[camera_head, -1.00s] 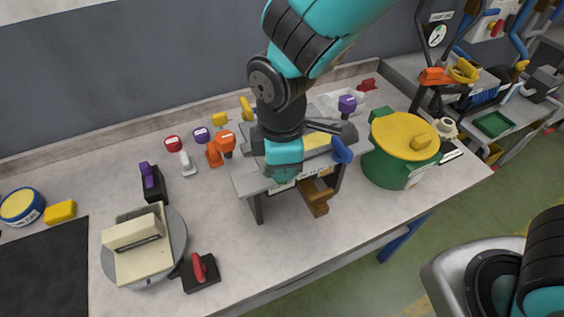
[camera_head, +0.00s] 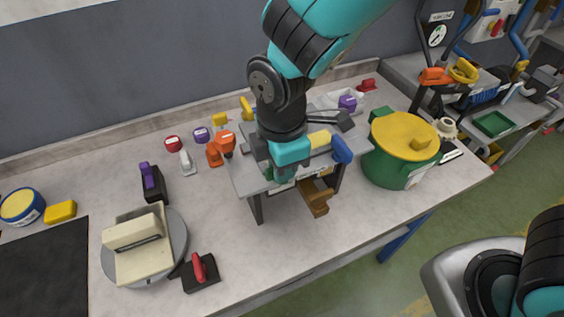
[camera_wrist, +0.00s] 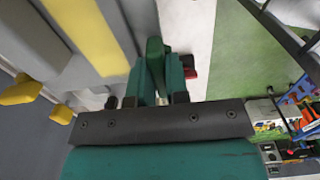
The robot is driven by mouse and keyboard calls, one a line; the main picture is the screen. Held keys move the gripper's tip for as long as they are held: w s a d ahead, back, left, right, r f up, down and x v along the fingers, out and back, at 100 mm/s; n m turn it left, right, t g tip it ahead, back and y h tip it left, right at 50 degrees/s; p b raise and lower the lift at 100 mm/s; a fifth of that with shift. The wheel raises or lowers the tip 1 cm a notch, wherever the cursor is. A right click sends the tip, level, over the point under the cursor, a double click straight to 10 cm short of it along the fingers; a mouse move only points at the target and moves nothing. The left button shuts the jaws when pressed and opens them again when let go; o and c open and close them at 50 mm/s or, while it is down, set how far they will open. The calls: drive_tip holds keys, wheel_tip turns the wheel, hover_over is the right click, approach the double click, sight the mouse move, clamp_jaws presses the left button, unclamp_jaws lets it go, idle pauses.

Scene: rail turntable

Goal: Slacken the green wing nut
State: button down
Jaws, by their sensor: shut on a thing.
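The green wing nut (camera_wrist: 155,55) shows in the wrist view as a narrow upright green piece between the fingers of my gripper (camera_wrist: 155,80). My gripper is shut on it. In the head view my gripper (camera_head: 283,168) points down at the front edge of the raised grey stand (camera_head: 247,178) on the bench. My wrist and the fingers largely hide the wing nut there.
A yellow bar (camera_head: 319,139) and a blue handle (camera_head: 342,149) sit on the stand close to my gripper's right. A brown block (camera_head: 316,196) is below it. A green pot with a yellow lid (camera_head: 405,136) stands right. An orange-handled piece (camera_head: 222,145) is left.

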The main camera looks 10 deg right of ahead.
drive_tip(key=c, duration=1.1)
unclamp_jaws()
drive_tip(key=shift+r, duration=0.15)
wheel_tip(320, 180, up, 17)
drive_tip(key=b, duration=0.2)
drive_tip(key=shift+r+b, duration=0.15)
drive_tip(key=shift+b, duration=0.15)
drive_tip(key=s+d+f+m+y, duration=0.1)
drive_tip(key=s+d+f+m, duration=0.1)
drive_tip(key=s+d+m, duration=0.1)
drive_tip(key=s+d+f+m+y+b, duration=0.1)
drive_tip(key=s+d+f+m, duration=0.2)
drive_tip(key=m, duration=0.3)
drive_tip(key=s+d+f+m+y+b, duration=0.1)
drive_tip(key=s+d+f+m+y, duration=0.1)
drive_tip(key=s+d+m, duration=0.2)
drive_tip(key=shift+s+f+m, duration=0.15)
drive_tip(key=shift+f+m, duration=0.2)
drive_tip(key=shift+m, duration=0.15)
